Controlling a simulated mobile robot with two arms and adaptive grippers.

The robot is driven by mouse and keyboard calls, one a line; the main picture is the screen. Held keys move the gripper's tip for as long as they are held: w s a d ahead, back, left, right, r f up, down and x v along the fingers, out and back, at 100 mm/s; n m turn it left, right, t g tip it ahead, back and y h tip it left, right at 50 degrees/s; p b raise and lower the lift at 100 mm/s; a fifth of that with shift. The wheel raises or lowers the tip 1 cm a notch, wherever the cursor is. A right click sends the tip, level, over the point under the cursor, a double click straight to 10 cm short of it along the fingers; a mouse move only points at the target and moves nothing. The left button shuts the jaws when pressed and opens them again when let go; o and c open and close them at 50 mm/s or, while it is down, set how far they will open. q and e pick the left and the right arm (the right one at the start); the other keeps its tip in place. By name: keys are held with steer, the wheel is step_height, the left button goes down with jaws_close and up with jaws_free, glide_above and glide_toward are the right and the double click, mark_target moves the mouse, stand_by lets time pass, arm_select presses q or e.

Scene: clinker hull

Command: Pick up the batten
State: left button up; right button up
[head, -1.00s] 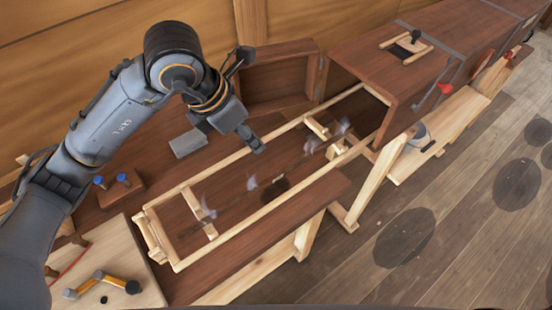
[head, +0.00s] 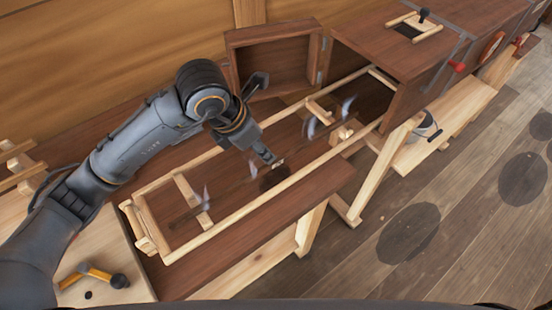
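A long, thin, dark strip that looks like the batten (head: 238,188) lies lengthwise inside a pale wooden rail frame, across its crossbars. Pale wisps like steam rise along it, and it is hard to make out against the dark bench. My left gripper (head: 276,163) points down over the middle of the frame, with its tips at or very close to the strip. I cannot tell whether the fingers touch it or how far apart they are. My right gripper is not in view.
The pale rail frame (head: 230,232) runs to a brown box (head: 395,50) with an open end. Its door (head: 275,66) stands open behind. A yellow-handled tool (head: 95,272) lies on a pale board at lower left.

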mark_target(276, 160)
arm_select(q)
steer(key=shift+w+d+f, duration=0.15)
steer(key=shift+d+f, duration=0.1)
steer(key=shift+f, duration=0.35)
steer(key=shift+w+d+f, duration=0.15)
steer(key=shift+d+f, duration=0.05)
steer(key=shift+f, duration=0.35)
steer(key=shift+w+d+f+p, duration=0.1)
steer(key=shift+d+f+p, duration=0.1)
steer(key=shift+p, duration=0.3)
steer(key=p+x, duration=0.1)
steer(key=x, duration=0.2)
steer(key=shift+w+d+f+p, duration=0.15)
steer(key=shift+d+f+p, duration=0.1)
steer(key=shift+p, duration=0.15)
steer(key=shift+w+d+f, duration=0.1)
steer(key=shift+w+f, duration=0.05)
steer(key=shift+f, duration=0.3)
jaws_close()
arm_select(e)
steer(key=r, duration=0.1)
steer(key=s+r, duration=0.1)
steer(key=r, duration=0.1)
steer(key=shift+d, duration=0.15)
